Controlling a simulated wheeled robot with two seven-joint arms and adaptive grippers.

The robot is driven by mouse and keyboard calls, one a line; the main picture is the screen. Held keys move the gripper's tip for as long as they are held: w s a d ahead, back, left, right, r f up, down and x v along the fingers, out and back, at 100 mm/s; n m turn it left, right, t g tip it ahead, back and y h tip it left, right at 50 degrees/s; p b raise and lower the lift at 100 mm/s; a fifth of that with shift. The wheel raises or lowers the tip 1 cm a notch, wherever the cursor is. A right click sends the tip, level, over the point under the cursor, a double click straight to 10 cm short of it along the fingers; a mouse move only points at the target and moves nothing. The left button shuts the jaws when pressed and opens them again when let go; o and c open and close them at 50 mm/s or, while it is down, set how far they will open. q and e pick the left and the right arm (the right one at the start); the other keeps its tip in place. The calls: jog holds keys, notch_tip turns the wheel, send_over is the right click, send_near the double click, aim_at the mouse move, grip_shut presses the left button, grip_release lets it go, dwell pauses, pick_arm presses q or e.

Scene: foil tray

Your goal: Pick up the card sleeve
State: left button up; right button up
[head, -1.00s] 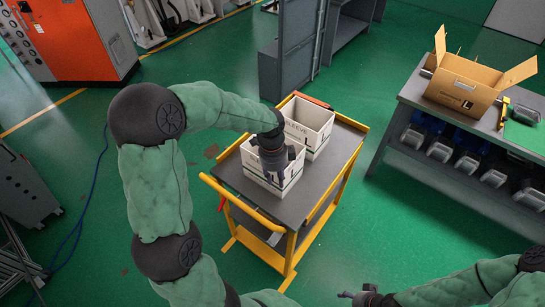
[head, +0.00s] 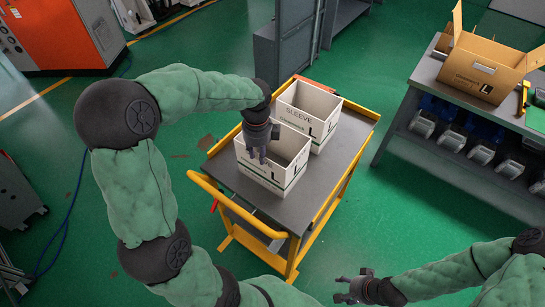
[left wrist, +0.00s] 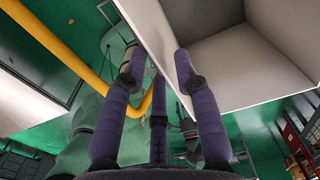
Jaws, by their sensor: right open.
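Two white open-topped card sleeves stand on the cart. The far one (head: 326,106) reads "SLEEVE" and has a black L; the near one (head: 287,180) also has an L and a dark green line low down. My left gripper (head: 260,156) hangs over the near sleeve's left side, fingers down, covering part of it. In the left wrist view, its purple fingers (left wrist: 158,75) are spread, with a sleeve's white wall (left wrist: 150,30) close by and its grey inside at right. I cannot tell whether they touch. My right gripper (head: 352,288) is open and empty, low in front of the cart.
The grey-topped cart (head: 310,190) has a yellow frame and handle. A brown open carton (head: 480,72) stands on a grey bench at right, with bins below. A grey cabinet (head: 292,50) stands behind the cart.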

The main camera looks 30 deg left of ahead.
pick_arm(q)
notch_tip(320, 180, down, 6)
jog(key=b, duration=0.1)
jog(key=shift+w+a+b, duration=0.15)
jog(key=shift+w+b, duration=0.05)
jog(key=shift+b, duration=0.1)
grip_shut()
